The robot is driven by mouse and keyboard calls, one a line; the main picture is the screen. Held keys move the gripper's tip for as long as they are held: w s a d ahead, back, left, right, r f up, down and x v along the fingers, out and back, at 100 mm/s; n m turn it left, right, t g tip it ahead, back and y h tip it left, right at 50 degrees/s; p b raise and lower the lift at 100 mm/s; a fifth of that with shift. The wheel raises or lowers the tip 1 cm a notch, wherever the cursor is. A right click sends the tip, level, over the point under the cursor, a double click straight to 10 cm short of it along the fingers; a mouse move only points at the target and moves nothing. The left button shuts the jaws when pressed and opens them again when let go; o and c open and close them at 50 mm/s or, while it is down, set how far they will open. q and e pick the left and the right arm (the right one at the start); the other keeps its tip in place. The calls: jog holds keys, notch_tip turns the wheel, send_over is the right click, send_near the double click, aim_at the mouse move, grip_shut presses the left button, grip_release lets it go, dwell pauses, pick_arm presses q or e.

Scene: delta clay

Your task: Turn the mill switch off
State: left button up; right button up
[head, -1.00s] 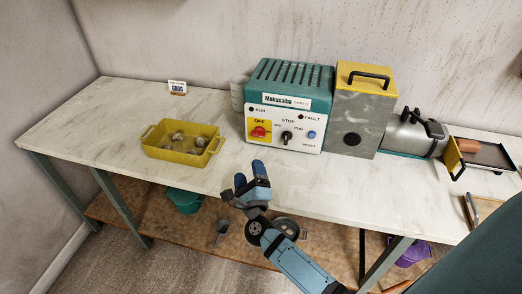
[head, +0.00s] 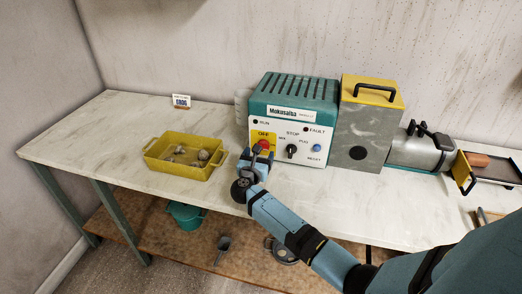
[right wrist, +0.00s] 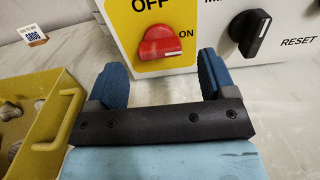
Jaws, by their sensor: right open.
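The mill (head: 293,92) is a teal box with a white control panel at the back of the bench. Its red switch (right wrist: 160,47) sits on a yellow plate with OFF printed above and ON to its right. In the right wrist view the red handle lies roughly sideways, its pale mark towards ON. In the head view the switch (head: 264,144) shows just above my gripper. My right gripper (head: 255,154) is open and empty in front of the panel. In the right wrist view its blue fingertips (right wrist: 160,70) stand apart, below and either side of the switch. My left gripper is out of view.
A black selector knob (head: 291,151) and a blue reset button (head: 317,147) are to the right of the switch. A yellow tray (head: 170,167) with several grey lumps stands left of my gripper. A grey box with a yellow lid (head: 366,120) adjoins the mill.

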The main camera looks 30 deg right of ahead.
aim_at(263, 146)
jog(key=shift+x, duration=1.45)
jog(key=shift+c, duration=0.4)
jog(key=c, duration=0.9)
jog(key=shift+o, duration=0.2)
